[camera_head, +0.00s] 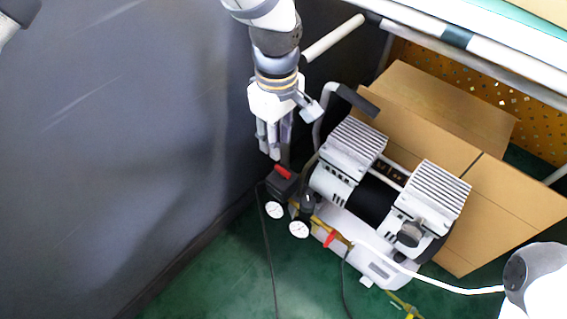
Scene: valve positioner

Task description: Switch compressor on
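The compressor (372,205) stands on the green floor, with two silver ribbed heads and a black motor between them. A red switch (283,172) sits on top of a black box (280,186) at its left end. Whether the switch is on or off cannot be told. My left gripper (273,152) points down just above and slightly left of the red switch. Its fingers look close together, with nothing seen between them, and a small gap seems to show above the switch. My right gripper is out of view; only part of my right arm (540,285) shows at bottom right.
Two round gauges (299,229) and a red valve handle (329,239) sit below the black box. A grey wall (120,150) is close on the left. A cardboard box (500,205) stands behind the compressor. A carrying handle (357,98) rises right of the gripper.

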